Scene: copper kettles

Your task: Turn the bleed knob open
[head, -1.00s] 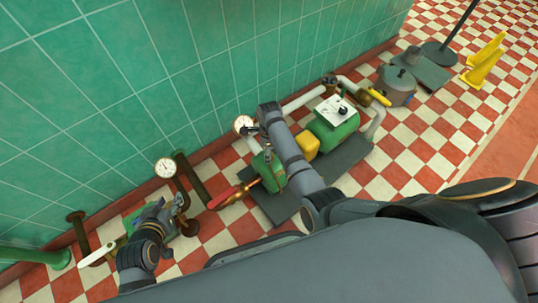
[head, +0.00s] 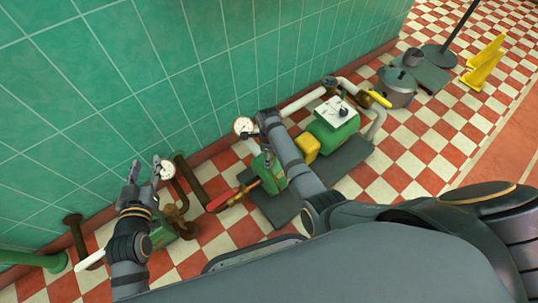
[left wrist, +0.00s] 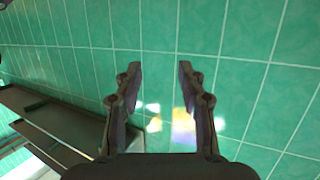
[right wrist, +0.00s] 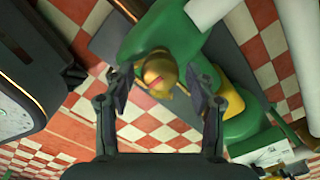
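A round brass knob-like part (right wrist: 158,74) with a red mark shows on the green pump (right wrist: 165,30) in the right wrist view. I cannot be sure that it is the bleed knob. My right gripper (right wrist: 160,90) is open, with a fingertip on either side of this part in the picture. I cannot tell whether they touch it. My left gripper (head: 146,172) is open and empty, raised with its fingers up, beside a white gauge (head: 167,170) in the head view. In the left wrist view its open fingers (left wrist: 158,80) face the green tiles.
A red-handled lever (head: 225,200) sticks out left of the pump. A yellow block (head: 306,148) and a white-topped green unit (head: 335,115) stand right of my right arm. Checkered floor lies open at right.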

